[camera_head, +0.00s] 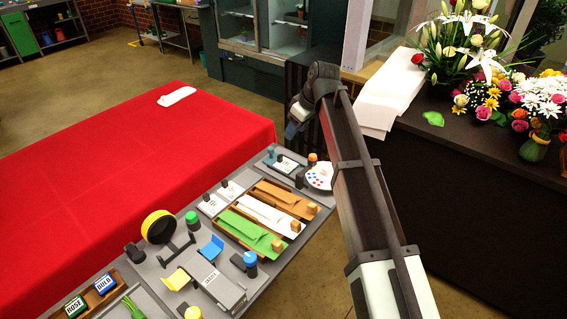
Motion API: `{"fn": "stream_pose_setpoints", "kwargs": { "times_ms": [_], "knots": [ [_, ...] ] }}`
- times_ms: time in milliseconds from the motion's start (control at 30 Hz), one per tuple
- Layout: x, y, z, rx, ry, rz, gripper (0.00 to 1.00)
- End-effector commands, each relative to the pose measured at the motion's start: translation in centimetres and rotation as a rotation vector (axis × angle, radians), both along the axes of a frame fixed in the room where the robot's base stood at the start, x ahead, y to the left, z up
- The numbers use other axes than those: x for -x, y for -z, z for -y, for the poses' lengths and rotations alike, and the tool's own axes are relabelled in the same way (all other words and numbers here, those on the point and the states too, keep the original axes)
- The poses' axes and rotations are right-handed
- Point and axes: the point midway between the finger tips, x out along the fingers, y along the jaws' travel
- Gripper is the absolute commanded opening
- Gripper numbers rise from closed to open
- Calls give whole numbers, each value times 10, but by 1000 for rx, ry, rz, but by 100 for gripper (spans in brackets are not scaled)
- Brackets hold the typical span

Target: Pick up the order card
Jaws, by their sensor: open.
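A small white card (286,164) lies on a dark blue-grey holder at the far end of the grey station top; it may be the order card, but its print is too small to read. A grey box marked as cards (212,283) sits near the front of the station. My gripper (291,133) hangs above and beyond the station's far end, above the small card in the picture and apart from it. It is open, and nothing shows in it. Its fingers are small and dark here.
Paper trays (262,217), a round palette (319,176), a yellow-black ribbon reel (159,227) and several knobbed tools crowd the station (150,270). A red-covered table (90,165) is mostly clear at left. Flowers (540,100) stand on a dark counter at right.

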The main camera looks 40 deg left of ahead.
Motion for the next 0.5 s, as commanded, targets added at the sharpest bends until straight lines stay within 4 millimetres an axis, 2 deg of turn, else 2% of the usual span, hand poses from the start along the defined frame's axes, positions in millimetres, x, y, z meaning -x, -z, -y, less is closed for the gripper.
{"fn": "stream_pose_setpoints", "kwargs": {
  "times_ms": [167, 500],
  "knots": [
    [4, 14, -9, 2, -6, -4, 49],
    [3, 64, -29, 2, -6, -3, 49]
  ]
}}
